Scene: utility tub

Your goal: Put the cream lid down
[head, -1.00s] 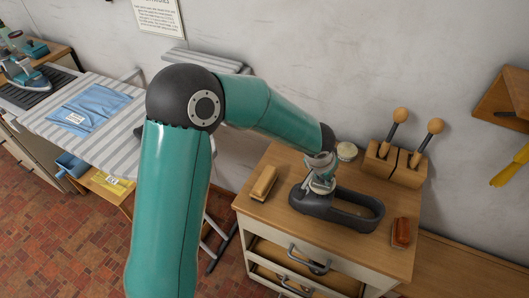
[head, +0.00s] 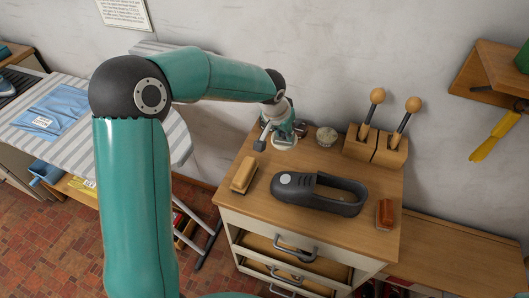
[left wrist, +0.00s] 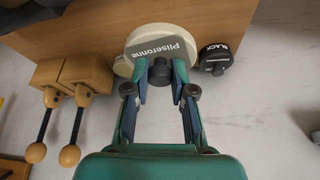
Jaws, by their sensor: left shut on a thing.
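My left gripper (head: 285,131) is shut on the dark knob of the cream lid (head: 285,143) over the back left of the cabinet top. In the left wrist view the gripper (left wrist: 161,88) has a fingertip on each side of the knob, and the round cream lid (left wrist: 138,40) carries a grey label. The lid looks roughly level and close to the wooden top; I cannot tell whether it touches. A pale jar (head: 327,137) stands to its right; in the wrist view it is partly hidden behind the lid. My right gripper is not in view.
A small black tin (left wrist: 214,57) is beside the lid. A dark grey holder (head: 292,186) lies in front, with a tan brush (head: 244,174) to its left and a red-brown brush (head: 385,213) to its right. Wooden blocks with knobbed handles (head: 376,148) stand at the back right.

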